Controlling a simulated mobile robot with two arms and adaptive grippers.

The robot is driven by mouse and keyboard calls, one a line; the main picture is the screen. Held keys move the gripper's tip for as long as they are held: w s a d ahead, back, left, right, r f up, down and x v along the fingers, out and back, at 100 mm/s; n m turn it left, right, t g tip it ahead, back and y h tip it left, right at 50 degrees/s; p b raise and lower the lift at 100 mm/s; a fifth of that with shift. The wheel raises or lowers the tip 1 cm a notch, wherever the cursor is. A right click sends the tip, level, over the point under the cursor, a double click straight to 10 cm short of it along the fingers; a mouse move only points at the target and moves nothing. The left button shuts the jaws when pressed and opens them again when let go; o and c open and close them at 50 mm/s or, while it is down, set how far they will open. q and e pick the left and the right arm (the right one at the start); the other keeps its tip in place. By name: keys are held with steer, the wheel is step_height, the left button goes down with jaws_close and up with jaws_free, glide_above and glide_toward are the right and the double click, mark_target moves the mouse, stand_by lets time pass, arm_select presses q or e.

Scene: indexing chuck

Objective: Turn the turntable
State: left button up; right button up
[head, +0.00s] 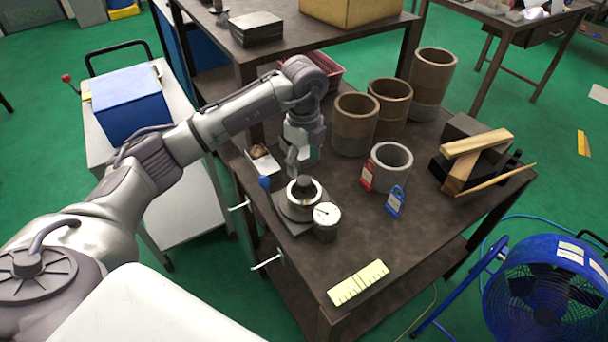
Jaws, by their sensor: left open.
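The turntable (296,206) is a small round device near the left edge of the dark workbench. It has a light ring on top with a dark knob (304,184) at its centre. A white dial gauge (326,214) stands at its front right, and a lever with a blue knob (265,183) sticks up on its left. My left gripper (293,170) points down just above and behind the turntable, close to the ring. It is open and I see nothing in it. Its fingertips are small, and I cannot tell whether they touch the turntable. My right gripper is not in view.
A grey ring (391,166) with red and blue tags stands right of the turntable, with taller brown cylinders (355,125) behind. Wooden bars (470,160) lie on dark blocks at right. A pale ruled plate (358,283) lies in front. A small tray (263,160) sits behind left.

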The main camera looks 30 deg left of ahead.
mark_target(304, 180)
arm_select(q)
step_height(304, 180, down, 6)
steer(key=shift+r+p, duration=0.1)
steer(key=shift+p, duration=0.3)
steer(key=c, duration=1.1)
